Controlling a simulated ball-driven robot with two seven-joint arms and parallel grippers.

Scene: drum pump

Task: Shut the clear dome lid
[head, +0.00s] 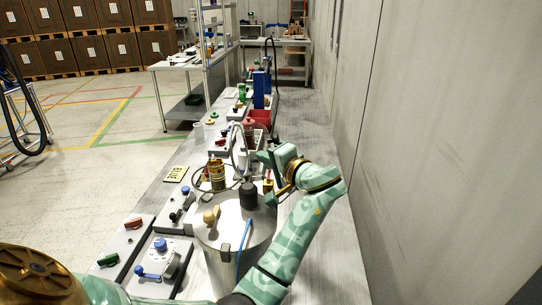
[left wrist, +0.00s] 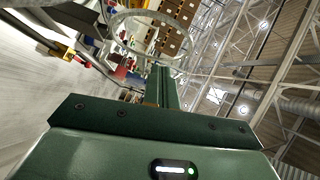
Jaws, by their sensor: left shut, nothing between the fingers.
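In the left wrist view a clear round rim (left wrist: 120,48), which looks like the dome lid, stands just beyond my left fingers. I cannot tell whether they touch it. In the head view a thin pale arc (head: 234,150) beside my left gripper may be the raised lid's edge; the clear material is hard to make out. My left gripper (head: 266,157) is shut and empty above the far side of a grey metal drum (head: 232,238). Its closed fingers (left wrist: 164,85) also show in the left wrist view. My right gripper is not in view.
The drum top carries a black cap (head: 248,195) and a tan knob (head: 210,217). A wall (head: 430,130) closes the right side.

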